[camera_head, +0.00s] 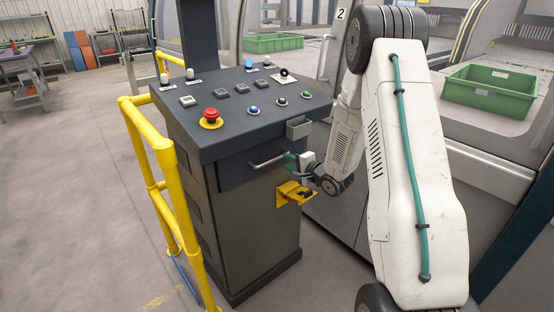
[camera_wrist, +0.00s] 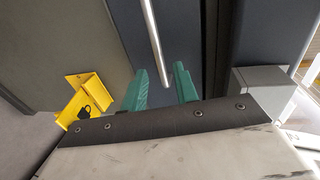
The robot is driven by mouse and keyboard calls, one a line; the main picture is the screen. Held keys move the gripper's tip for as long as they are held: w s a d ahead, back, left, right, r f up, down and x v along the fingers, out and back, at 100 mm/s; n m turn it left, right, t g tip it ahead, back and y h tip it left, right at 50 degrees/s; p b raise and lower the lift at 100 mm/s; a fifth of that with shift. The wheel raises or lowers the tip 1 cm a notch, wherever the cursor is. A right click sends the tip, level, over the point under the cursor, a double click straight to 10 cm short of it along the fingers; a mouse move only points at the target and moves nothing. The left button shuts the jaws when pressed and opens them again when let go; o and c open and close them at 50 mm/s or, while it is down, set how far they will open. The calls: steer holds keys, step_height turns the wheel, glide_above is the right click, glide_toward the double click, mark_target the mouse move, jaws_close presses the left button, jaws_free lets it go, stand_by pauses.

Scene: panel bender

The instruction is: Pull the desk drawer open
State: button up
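The desk is a dark grey control console (camera_head: 262,218) with a sloped top of buttons. Its drawer (camera_head: 236,174) is a dark front just under the top and looks closed. A pale bar handle (camera_head: 266,162) crosses the drawer front. My gripper (camera_head: 289,157) is at the right end of this handle. In the wrist view, the two teal fingers of my gripper (camera_wrist: 162,68) are apart. The handle (camera_wrist: 153,35) shows in the gap between them, with visible space on both sides. Whether the fingertips reach past the bar is hard to tell.
A yellow bracket with a padlock mark (camera_head: 293,193) sits below my gripper and also shows in the wrist view (camera_wrist: 85,100). A small grey box (camera_head: 298,128) is fixed above it. A yellow railing (camera_head: 160,170) stands left of the console. Open floor (camera_head: 85,190) lies further left.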

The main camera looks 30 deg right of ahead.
mark_target(278, 158)
steer(key=x, duration=0.7)
steer(key=shift+w+f, duration=0.15)
steer(key=shift+w, duration=0.1)
jaws_close()
